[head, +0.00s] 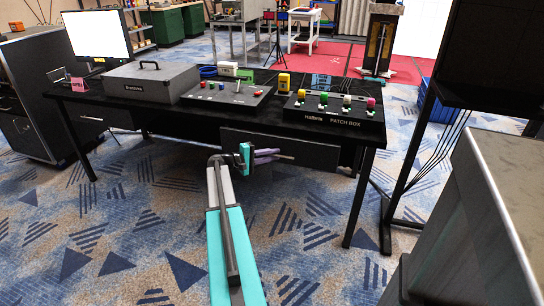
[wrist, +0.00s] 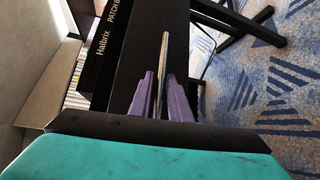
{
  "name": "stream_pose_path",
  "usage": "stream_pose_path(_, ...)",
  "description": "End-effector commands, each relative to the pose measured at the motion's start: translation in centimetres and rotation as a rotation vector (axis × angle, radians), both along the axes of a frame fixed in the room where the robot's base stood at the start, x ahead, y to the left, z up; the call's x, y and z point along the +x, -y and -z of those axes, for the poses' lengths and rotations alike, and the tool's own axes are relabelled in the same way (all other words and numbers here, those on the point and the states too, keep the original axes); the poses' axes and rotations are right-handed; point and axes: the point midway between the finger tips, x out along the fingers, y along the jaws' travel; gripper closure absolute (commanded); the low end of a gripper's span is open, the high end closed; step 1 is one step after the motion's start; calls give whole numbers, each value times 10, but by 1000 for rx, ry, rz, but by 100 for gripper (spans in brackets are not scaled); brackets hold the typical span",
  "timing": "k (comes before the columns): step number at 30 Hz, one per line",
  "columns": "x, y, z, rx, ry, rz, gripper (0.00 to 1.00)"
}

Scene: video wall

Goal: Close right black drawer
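The right black drawer (head: 318,151) is under the right half of the black desk, with a thin pale bar handle (head: 286,156) on its front. Its front seems to stand a little forward of the desk, but how far it is open is hard to tell. My gripper (head: 278,154) is at the left end of this handle. In the wrist view, the purple fingers of my gripper (wrist: 160,90) lie on both sides of the handle (wrist: 164,52), close to the drawer front (wrist: 139,65). I cannot tell whether they touch it.
The black desk (head: 192,115) carries a grey case (head: 150,83), a button panel (head: 228,93), a patch box (head: 335,115) and a monitor (head: 98,34). A desk leg (head: 357,197) stands right of the drawer. A grey cabinet (head: 480,215) is at the right. The carpet in front is clear.

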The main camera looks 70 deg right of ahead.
Motion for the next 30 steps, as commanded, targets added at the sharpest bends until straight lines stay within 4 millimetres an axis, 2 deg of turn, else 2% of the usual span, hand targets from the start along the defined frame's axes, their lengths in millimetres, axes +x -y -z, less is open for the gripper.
stream_pose_path(2, 0, 0, 0, 0, 0, 0, 86)
stream_pose_path(4, 0, 0, 0, 0, 0, 0, 98)
stream_pose_path(5, 0, 0, 0, 0, 0, 0, 100)
stream_pose_path(14, 0, 1, 0, 1, 1, 0, 100)
stream_pose_path(25, 3, 33, 0, 0, 1, 1, 100)
stream_pose_path(30, 3, 41, 0, 0, 0, 0, 100)
